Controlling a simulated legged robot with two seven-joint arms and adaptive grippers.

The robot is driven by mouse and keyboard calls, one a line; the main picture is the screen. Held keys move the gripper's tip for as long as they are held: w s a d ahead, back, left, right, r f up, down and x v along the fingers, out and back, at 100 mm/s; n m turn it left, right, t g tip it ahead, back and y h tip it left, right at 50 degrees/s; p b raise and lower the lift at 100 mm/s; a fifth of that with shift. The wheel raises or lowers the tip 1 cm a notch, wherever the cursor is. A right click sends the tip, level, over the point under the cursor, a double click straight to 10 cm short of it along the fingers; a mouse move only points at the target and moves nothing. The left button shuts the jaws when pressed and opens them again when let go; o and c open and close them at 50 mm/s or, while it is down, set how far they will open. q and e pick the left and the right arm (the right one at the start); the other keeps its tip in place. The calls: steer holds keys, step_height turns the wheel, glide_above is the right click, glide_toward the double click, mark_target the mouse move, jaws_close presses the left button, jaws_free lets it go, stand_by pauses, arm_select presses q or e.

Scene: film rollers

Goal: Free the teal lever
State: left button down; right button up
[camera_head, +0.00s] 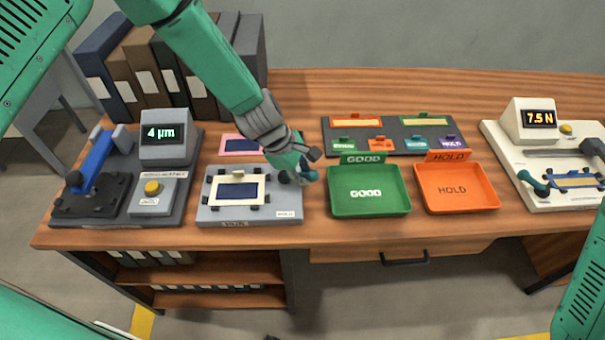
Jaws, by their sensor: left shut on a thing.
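My left gripper (296,171) reaches down from the top at the right edge of the grey fixture plate (250,215). It is shut on a small teal piece (308,176), which looks like the teal lever; the fingers hide most of it. On the plate lies a cream-framed dark blue film sample (237,190), with small black clips around it. My right gripper is out of view.
A 4 µm gauge (166,150) with a blue arm stands left. A green GOOD tray (368,205) and an orange HOLD tray (455,203) lie right of the plate. A dark rack (394,134) stands behind them. A 7.5 N device (531,126) stands far right.

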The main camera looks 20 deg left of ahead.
arm_select(q)
steer(key=shift+w+d+r, duration=0.2)
steer(key=shift+d+r, duration=0.05)
steer(key=shift+r, duration=0.05)
steer(key=c, duration=1.4)
jaws_free()
steer(key=shift+s, duration=0.1)
steer(key=shift+d, duration=0.1)
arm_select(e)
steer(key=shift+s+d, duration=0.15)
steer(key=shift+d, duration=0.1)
arm_select(q)
steer(key=v, duration=1.1)
steer(key=shift+s+r, duration=0.15)
steer(key=shift+r, duration=0.2)
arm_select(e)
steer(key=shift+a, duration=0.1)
